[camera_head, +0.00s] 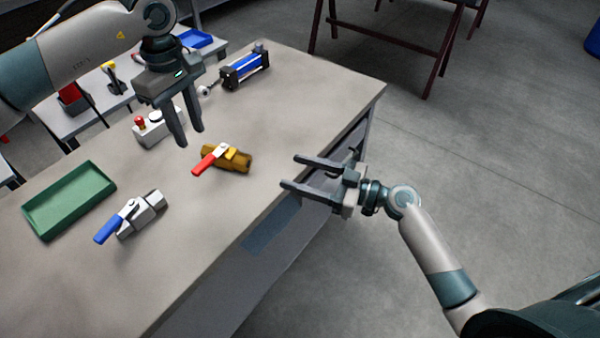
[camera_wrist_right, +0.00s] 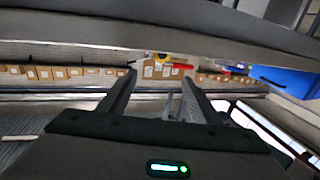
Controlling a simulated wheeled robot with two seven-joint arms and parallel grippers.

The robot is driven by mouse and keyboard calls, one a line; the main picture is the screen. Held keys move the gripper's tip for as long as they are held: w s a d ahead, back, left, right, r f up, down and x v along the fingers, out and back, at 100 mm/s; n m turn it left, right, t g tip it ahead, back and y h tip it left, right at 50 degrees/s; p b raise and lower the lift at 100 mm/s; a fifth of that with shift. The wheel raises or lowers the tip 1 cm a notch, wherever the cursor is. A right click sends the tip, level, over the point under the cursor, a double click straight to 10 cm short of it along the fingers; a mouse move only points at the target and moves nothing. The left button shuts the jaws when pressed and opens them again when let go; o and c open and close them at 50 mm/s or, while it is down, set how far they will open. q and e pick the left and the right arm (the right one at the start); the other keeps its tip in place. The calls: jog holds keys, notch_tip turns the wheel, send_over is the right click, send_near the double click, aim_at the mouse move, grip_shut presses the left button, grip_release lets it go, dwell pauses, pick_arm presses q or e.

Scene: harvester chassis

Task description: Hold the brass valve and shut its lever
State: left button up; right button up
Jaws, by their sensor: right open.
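The brass valve (camera_head: 238,161) lies on the table, with its red lever (camera_head: 208,160) pointing left and toward the near side, at an angle to the body. My left gripper (camera_head: 191,138) hangs above the table to the left of and behind the valve, its two fingers apart and nothing between them. My right gripper (camera_head: 291,171) is at the table's right edge, open and empty, its fingers pointing left toward the valve but apart from it.
A silver valve with a blue lever (camera_head: 140,215) and a green tray (camera_head: 70,200) are on the left. A blue cylinder (camera_head: 245,67) lies at the back. The table (camera_head: 310,100) is clear right of the brass valve.

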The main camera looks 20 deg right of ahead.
aim_at(235, 155)
jog(key=shift+s+a, duration=0.1)
jog(key=shift+a, duration=0.05)
dwell(0.3)
jog(key=x, duration=1.7)
jog(key=shift+a, duration=0.1)
grip_shut()
dwell(0.9)
